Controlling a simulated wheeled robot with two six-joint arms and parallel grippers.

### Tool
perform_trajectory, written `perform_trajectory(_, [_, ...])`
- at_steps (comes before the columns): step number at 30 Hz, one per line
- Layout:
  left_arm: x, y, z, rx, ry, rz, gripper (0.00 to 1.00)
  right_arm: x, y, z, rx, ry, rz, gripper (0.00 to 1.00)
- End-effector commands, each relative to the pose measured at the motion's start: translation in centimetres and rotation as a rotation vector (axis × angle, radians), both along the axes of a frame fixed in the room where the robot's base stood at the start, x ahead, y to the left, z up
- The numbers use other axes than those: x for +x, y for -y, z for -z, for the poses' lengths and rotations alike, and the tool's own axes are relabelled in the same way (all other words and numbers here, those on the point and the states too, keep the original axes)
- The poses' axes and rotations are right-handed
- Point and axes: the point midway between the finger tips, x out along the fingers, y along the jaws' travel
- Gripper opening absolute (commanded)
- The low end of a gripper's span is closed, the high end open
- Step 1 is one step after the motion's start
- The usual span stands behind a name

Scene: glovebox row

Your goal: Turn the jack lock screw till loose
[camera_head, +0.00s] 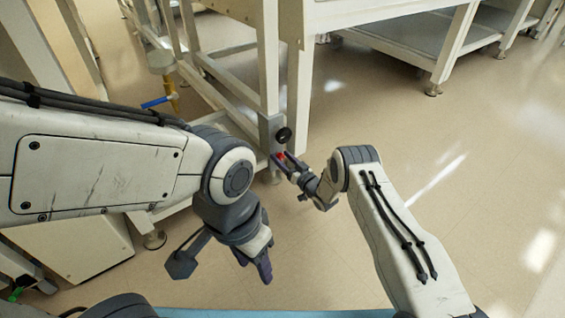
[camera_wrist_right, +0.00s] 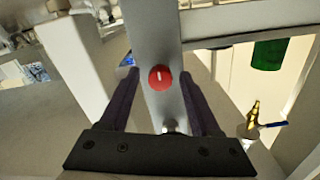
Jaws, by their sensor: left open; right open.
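The jack lock screw (camera_wrist_right: 160,77) is a round red knob with a white mark, on the grey leg (camera_wrist_right: 153,30) of a frame. It also shows as a small red spot in the head view (camera_head: 280,156), partly behind my gripper. My right gripper (camera_head: 284,162) is open. In the right wrist view its two dark fingers (camera_wrist_right: 160,72) stand on either side of the knob, with gaps visible; depth and contact I cannot tell. My left gripper (camera_head: 262,262) hangs low over the floor, away from the leg.
A valve with a blue handle (camera_head: 156,102) is by the frame at left. White benches (camera_head: 405,50) stand behind. The floor (camera_head: 450,190) at right is clear.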

Motion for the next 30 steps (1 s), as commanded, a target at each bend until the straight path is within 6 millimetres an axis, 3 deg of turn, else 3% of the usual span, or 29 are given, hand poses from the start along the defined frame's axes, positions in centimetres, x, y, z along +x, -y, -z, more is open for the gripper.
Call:
perform_trajectory(8, [0.0,0.0,0.04,0.0,0.0,0.0,0.5,0.13,-0.11,-0.05,0.0,-0.002,0.001,0.64])
perform_trajectory(13, [0.0,0.0,0.04,0.0,0.0,0.0,0.5,0.11,-0.1,-0.03,0.0,-0.002,0.001,0.0])
perform_trajectory(30, [0.0,0.0,-0.55,0.0,0.0,0.0,0.5,0.05,-0.14,-0.04,-0.118,0.084,0.0,0.0])
